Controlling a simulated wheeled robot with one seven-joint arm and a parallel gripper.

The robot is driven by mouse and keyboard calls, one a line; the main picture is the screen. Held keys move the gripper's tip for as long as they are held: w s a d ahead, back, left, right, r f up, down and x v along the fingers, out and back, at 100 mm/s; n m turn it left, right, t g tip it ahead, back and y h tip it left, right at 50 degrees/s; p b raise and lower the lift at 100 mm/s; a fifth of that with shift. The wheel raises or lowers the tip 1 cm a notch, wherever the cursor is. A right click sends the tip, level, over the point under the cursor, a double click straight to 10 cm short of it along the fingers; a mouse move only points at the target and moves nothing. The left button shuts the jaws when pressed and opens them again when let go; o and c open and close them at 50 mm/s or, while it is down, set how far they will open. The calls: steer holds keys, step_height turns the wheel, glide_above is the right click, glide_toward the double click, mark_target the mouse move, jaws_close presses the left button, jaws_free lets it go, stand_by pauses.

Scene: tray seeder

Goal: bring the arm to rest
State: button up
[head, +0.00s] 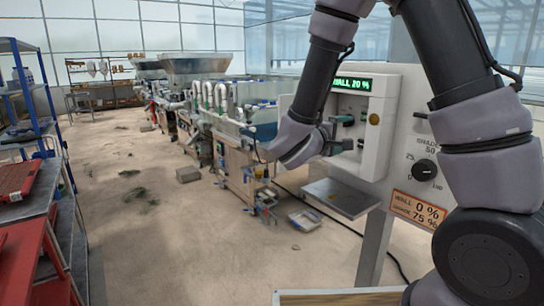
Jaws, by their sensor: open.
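My gripper (343,133) is open at the front of a white control box (385,125). Its dark fingers point right, close to the recessed face under the display. I cannot tell whether they touch anything there. My arm rises from the lower right, arches past the top edge and comes down to the gripper. The lit green display (353,83) reads WALL 20 %. My wrist and fingers hide part of the recess.
A shade dial (425,170) and an orange placard (418,210) reading WALL 0 %, SHADE 75 % are on the box. A grey shelf (340,197) juts out below. Seeder machinery (235,140) stands behind. A blue rack (40,110) is left. The middle floor is mostly open.

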steer(key=s+d+r+m+g, duration=0.2)
steer(key=s+d+m+g, duration=0.3)
steer(key=d, duration=0.4)
steer(key=s+d+m+g+y, duration=0.35)
steer(key=s+g+y, duration=0.2)
steer(key=s, duration=0.65)
steer(key=s+a+r+m+t+y, duration=0.1)
steer(key=a+r+m+t+y, duration=0.3)
steer(key=a+r+y, duration=0.4)
step_height(320, 180, up, 2)
steer(key=shift+s+r+m+t, duration=0.1)
steer(key=shift+s+m+t, duration=0.3)
steer(key=shift+t, duration=0.45)
